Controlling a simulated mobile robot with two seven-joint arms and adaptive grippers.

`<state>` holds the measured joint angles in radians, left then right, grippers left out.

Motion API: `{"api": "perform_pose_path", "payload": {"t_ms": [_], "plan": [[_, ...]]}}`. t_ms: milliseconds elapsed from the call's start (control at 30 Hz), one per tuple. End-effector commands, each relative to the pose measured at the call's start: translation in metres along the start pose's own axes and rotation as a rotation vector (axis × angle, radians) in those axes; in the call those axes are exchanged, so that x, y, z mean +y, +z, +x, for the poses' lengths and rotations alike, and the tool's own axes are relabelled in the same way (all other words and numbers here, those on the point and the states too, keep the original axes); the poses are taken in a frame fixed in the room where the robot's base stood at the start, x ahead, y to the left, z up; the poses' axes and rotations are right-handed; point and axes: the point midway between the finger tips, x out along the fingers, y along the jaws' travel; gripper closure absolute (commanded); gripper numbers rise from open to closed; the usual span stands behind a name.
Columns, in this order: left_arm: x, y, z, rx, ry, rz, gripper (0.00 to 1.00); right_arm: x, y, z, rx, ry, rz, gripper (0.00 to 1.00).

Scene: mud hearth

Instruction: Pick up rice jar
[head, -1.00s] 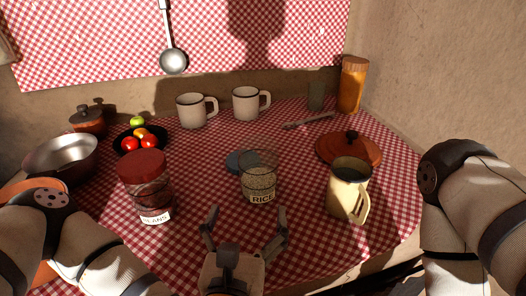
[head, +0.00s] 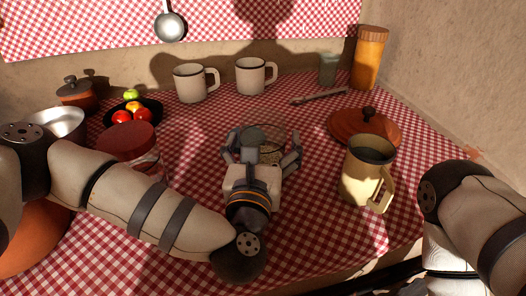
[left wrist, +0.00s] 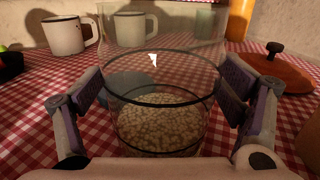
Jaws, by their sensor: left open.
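The rice jar (head: 270,154) is a clear glass jar, partly filled with pale grains. In the head view my left gripper (head: 262,150) covers most of it, and its label is hidden. In the left wrist view the jar (left wrist: 160,110) stands upright on the checked cloth, between the two open fingers of my left gripper (left wrist: 160,95).
A red-lidded jar (head: 127,142) stands left, partly behind my left arm. A cream pitcher (head: 367,175) and a terracotta lid (head: 365,130) are on the right. Two white mugs (head: 191,83) (head: 252,76) stand behind, with a fruit bowl (head: 133,112) at back left.

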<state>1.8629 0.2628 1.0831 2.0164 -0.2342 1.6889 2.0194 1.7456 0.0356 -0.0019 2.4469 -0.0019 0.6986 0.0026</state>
Motion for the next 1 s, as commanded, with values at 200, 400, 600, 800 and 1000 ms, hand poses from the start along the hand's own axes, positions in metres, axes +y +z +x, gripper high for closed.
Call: {"api": "perform_pose_path", "payload": {"t_ms": [200,400,600,800,1000], "plan": [[0.000,0.002,-0.001,-0.002,0.000,0.000,0.40,0.000,-0.001,-0.001,0.003,0.000,0.000,0.20],[0.000,0.002,-0.001,-0.004,0.000,0.000,0.85,0.000,-0.001,-0.001,0.003,0.000,0.000,0.20],[0.000,0.002,-0.001,-0.004,0.000,0.000,0.86,0.000,-0.001,-0.001,0.003,0.000,0.000,0.20],[-0.001,0.012,-0.001,-0.005,0.000,-0.001,0.86,0.000,-0.001,-0.003,0.006,0.000,0.000,0.20],[-0.001,0.036,-0.001,-0.009,0.000,-0.001,0.86,0.000,-0.003,-0.006,0.015,-0.001,0.000,0.20]]}}
